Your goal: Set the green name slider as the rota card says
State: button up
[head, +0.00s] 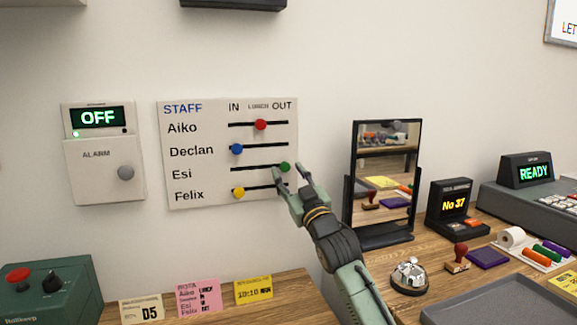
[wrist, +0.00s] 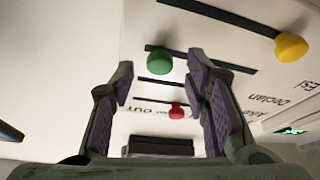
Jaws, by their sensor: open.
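The white staff board (head: 200,197) hangs on the wall with slots marked IN, LUNCH and OUT. The green knob (head: 284,167) is on Esi's row at the OUT end. It also shows in the wrist view (wrist: 159,61), between my fingertips and touching neither side that I can see. My gripper (head: 289,175) is open at the board; its fingers show in the wrist view (wrist: 160,70). The pink rota card (head: 199,298) stands on the counter at the lower left. Its lines list Aiko, Declan, Esi and Felix; the small entry beside Esi is not clearly legible.
The red knob (head: 260,125) is at LUNCH; the blue knob (head: 236,149) and yellow knob (head: 238,193) are at IN. A mirror (head: 357,185) stands right of the board. A bell (head: 410,276) and tray (head: 480,312) are at right. The alarm box (head: 100,170) is left.

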jog(key=shift+w+a+r, duration=0.25)
jog(key=shift+w+a, duration=0.05)
jog(key=shift+w, duration=0.3)
jog(key=shift+c, duration=0.4)
grip_shut()
